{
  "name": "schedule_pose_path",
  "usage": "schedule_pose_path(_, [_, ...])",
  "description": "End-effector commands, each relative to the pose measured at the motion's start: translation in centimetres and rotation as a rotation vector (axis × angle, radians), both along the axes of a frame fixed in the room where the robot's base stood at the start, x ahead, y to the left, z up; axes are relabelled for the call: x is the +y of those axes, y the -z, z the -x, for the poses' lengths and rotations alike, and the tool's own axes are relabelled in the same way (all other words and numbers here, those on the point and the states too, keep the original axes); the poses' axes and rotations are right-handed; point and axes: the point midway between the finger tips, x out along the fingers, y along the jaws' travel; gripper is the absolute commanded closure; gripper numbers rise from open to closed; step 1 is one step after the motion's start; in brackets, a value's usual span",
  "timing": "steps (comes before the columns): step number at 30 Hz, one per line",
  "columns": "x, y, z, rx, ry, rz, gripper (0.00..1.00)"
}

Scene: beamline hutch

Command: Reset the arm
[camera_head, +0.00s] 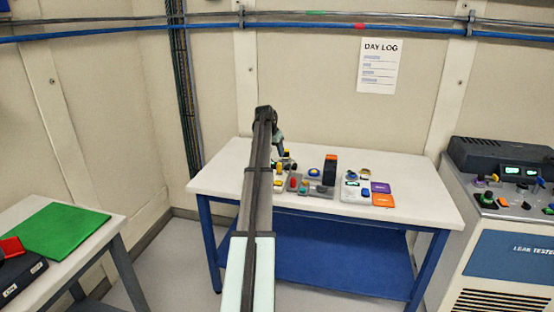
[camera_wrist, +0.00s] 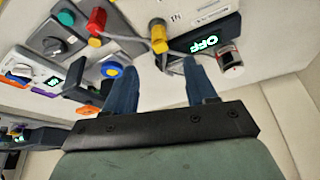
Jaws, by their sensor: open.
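My arm reaches forward over the white table, and its far end bends down over the table's left part. My gripper (camera_wrist: 158,65) is open, with two blue fingers apart and nothing seen between them. In the wrist view a yellow knob (camera_wrist: 158,36) is just beyond the fingertips; I cannot tell whether they touch it. A green-lit display reading OFF (camera_wrist: 203,42) is right of it. In the head view my arm hides part of the controls.
The white table (camera_head: 425,205) carries several small control boxes, an upright black-and-orange block (camera_head: 329,169), a purple tile (camera_head: 380,187) and an orange tile (camera_head: 383,200). A leak tester (camera_head: 510,255) stands right. A side table with a green mat (camera_head: 62,230) is left. The table's right end is clear.

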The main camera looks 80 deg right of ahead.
Motion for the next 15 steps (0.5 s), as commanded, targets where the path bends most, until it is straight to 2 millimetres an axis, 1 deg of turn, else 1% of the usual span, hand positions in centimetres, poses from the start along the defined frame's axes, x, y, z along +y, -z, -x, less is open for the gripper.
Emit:
schedule_pose_path(1, [0.3, -0.8, -0.1, 0.0, 0.0, 0.001, 0.44])
schedule_pose_path(6, [1.0, -2.4, -0.3, 0.0, 0.0, 0.001, 0.44])
schedule_pose_path(10, [1.2, -3.0, -0.3, 0.0, 0.0, 0.0, 0.44])
schedule_pose_path(15, [1.3, -3.2, -0.4, 0.0, 0.0, 0.0, 0.44])
